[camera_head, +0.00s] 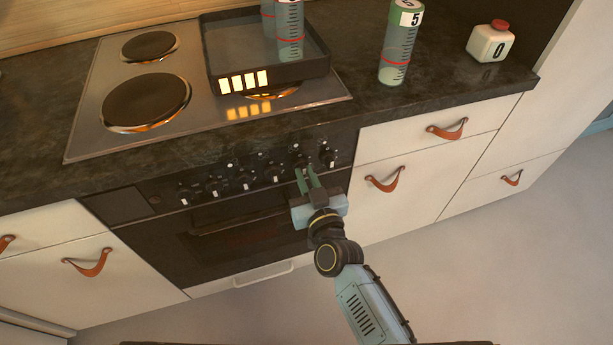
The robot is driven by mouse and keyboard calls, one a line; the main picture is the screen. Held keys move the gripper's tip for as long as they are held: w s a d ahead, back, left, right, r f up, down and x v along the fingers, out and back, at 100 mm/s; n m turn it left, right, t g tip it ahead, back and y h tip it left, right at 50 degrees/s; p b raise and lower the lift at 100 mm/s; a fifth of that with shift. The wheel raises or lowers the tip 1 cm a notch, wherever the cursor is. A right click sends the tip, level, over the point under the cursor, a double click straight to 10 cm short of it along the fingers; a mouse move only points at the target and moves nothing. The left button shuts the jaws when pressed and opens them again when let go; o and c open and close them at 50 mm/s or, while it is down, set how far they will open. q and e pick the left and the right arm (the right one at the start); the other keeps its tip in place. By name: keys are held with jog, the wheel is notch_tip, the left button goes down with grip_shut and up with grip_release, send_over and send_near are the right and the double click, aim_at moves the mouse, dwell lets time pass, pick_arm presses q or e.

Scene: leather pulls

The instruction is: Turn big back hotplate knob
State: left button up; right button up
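A row of several black knobs with white marks runs along the dark oven panel (150,198). My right gripper (305,169) is in front of the right part of this row. Its two green fingers point up at the panel with a gap between them. A knob (297,158) shows just beyond the fingertips; I cannot tell whether they touch it. Another knob (327,155) is to its right. On the steel hob (84,130), a large hotplate (146,102) and a smaller one behind it (150,46) show. A dark tray hides most of the hob's right side. My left gripper is not in view.
Another cylinder (397,45) and a white bottle (490,43) stand on the counter. Drawers with leather pulls (385,180) flank the oven. The floor in front is clear.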

grip_shut()
jog(key=shift+m, duration=0.4)
jog(key=shift+d+m+p, duration=0.1)
jog(key=shift+m+p, duration=0.3)
jog(key=shift+m, duration=1.5)
jog(key=m, duration=0.5)
jog(key=shift+f, duration=0.1)
jog(key=shift+d+m, duration=0.1)
jog(key=shift+m, duration=1)
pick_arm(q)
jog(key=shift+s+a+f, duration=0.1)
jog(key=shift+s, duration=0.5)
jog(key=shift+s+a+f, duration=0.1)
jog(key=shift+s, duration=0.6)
